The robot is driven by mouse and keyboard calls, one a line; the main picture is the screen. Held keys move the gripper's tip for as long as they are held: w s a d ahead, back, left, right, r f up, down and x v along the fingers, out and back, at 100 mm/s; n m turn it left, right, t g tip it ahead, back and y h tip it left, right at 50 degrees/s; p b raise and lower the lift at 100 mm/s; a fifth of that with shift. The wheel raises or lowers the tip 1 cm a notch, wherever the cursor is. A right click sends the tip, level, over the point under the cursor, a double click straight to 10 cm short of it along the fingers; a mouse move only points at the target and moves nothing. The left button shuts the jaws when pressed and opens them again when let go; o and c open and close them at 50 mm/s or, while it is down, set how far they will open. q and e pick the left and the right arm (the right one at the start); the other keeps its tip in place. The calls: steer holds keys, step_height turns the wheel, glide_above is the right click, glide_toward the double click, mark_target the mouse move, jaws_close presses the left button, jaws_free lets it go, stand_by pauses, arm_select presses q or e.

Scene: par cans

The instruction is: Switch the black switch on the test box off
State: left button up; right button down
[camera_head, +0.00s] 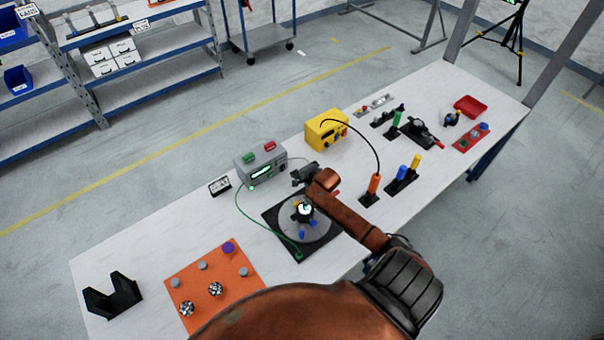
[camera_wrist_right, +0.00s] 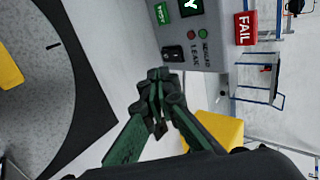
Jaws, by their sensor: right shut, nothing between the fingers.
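The test box (camera_head: 262,165) is a grey box towards the back of the table, with a green and a red block on top and a lit green display. In the right wrist view, its grey face (camera_wrist_right: 205,50) shows the black switch (camera_wrist_right: 172,53), a small dark square beside a red and a green light. I cannot tell the switch's position. My right gripper (camera_head: 300,176) is in front of the box's right end. In the right wrist view its shut, empty fingertips (camera_wrist_right: 159,76) are close to the switch; contact is unclear. My left gripper is out of view.
A round grey plate on a black base (camera_head: 275,240) lies beneath my right arm. A yellow box (camera_head: 326,130) stands to the right of the test box. A thin green cable (camera_head: 239,207) runs from the test box. Orange, blue and yellow handles stand further right.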

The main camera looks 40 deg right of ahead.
steer(key=v, duration=0.5)
steer(key=shift+w+a+r, duration=0.15)
steer(key=shift+r, duration=0.1)
steer(key=f+b, duration=0.1)
steer(key=d+g+b, duration=0.1)
steer(key=b, duration=0.1)
steer(key=shift+s+d+f, duration=0.15)
steer(key=shift+s+f, duration=0.1)
steer(key=shift+f, duration=0.15)
